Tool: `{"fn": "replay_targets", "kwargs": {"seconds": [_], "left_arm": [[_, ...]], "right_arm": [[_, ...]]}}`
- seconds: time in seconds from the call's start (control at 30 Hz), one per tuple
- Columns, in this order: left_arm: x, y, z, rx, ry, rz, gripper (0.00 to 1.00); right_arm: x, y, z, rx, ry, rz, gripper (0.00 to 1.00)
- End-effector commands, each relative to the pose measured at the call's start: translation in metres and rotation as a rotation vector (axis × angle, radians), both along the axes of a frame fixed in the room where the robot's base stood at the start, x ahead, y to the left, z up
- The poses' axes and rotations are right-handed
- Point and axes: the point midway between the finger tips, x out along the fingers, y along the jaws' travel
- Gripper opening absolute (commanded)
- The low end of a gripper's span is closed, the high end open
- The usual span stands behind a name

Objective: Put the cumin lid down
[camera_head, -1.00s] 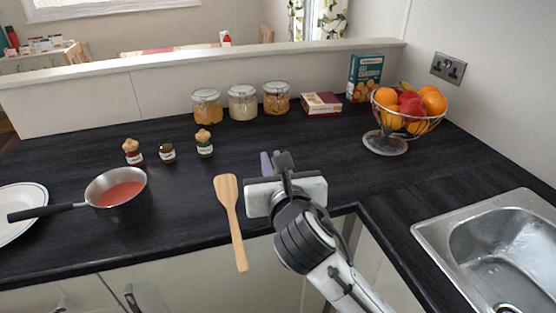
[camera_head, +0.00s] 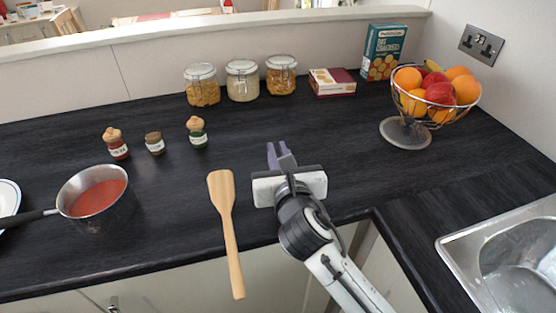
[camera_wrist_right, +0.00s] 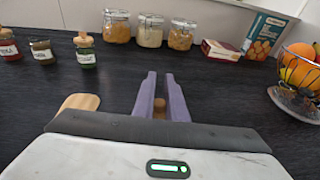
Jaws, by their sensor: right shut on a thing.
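My right gripper (camera_head: 278,155) is over the counter, to the right of the wooden spatula. In the right wrist view its purple fingers (camera_wrist_right: 160,95) are shut on a small brown cork lid (camera_wrist_right: 159,106). The lid is hidden in the head view. An open jar of dark brown spice (camera_head: 155,143) stands without a stopper between two corked jars, one red (camera_head: 117,148) and one green (camera_head: 198,138). The jar labels are too small to read surely. My left gripper is not in view.
A wooden spatula (camera_head: 223,205) lies with its handle over the front edge of the dark counter (camera_head: 330,130). A saucepan (camera_head: 95,195) is at left. Storage jars (camera_head: 243,83), boxes and a fruit basket (camera_head: 435,100) stand at the back. The counter around my gripper is clear.

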Motion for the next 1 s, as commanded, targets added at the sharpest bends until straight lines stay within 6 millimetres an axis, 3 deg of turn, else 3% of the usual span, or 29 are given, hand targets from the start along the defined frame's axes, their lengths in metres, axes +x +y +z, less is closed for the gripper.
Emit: {"fn": "replay_targets", "kwargs": {"seconds": [0.03,0.2,0.47,0.97,1.0], "left_arm": [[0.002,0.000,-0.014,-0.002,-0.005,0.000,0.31],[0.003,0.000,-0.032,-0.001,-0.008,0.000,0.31],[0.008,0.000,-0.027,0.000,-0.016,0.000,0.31],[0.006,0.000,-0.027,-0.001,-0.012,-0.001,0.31],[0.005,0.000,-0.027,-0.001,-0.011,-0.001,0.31]], "right_arm": [[0.000,0.000,-0.012,0.003,-0.003,0.001,0.00],[0.000,0.000,-0.024,0.003,-0.005,0.000,0.00],[0.000,0.000,-0.021,0.002,-0.004,0.000,0.00],[0.000,0.000,-0.033,0.000,-0.003,-0.001,0.00],[0.000,0.000,-0.033,0.000,-0.003,-0.001,0.15]]}}
